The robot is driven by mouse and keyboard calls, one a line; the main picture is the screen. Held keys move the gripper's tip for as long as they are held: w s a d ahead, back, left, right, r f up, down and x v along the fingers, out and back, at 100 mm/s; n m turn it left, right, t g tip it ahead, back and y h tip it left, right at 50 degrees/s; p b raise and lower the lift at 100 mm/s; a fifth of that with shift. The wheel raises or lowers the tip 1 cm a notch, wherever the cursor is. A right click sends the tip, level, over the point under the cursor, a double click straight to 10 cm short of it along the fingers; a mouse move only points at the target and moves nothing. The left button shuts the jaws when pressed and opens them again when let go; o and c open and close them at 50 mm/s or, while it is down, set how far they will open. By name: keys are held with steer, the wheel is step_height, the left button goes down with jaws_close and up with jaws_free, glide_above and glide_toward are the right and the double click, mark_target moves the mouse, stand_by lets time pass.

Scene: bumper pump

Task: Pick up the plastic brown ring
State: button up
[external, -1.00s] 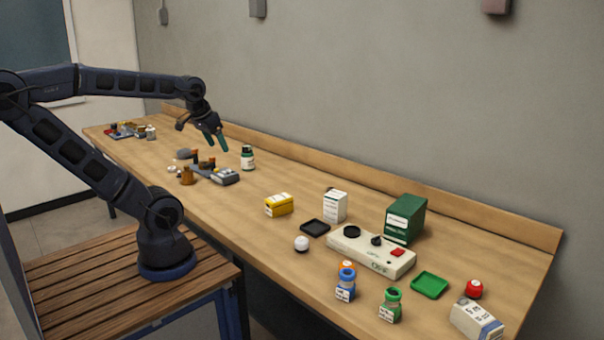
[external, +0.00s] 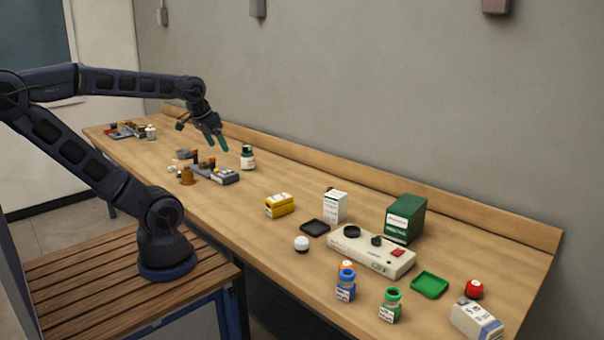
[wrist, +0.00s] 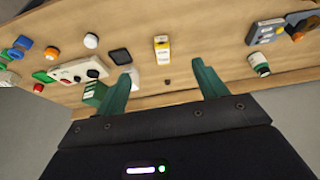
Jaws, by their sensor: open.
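A tiny dark brown piece (wrist: 167,82) lies on the table between my fingertips in the wrist view, beyond the yellow box. It may be the brown ring, but it is too small to make out a hole. In the external view I cannot clearly pick it out. My gripper (external: 217,147) is open and empty, high above the far part of the table. In the wrist view its two green fingers (wrist: 160,74) stand wide apart, with nothing between them at their own height.
The yellow box (external: 279,206), white box (external: 336,207), black tray (external: 315,228) and cream pump device (external: 370,255) stand mid-table. A wall runs along the back. The table between bottle and yellow box is clear.

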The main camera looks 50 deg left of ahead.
steer(key=shift+c, duration=0.9)
steer(key=shift+w, duration=0.1)
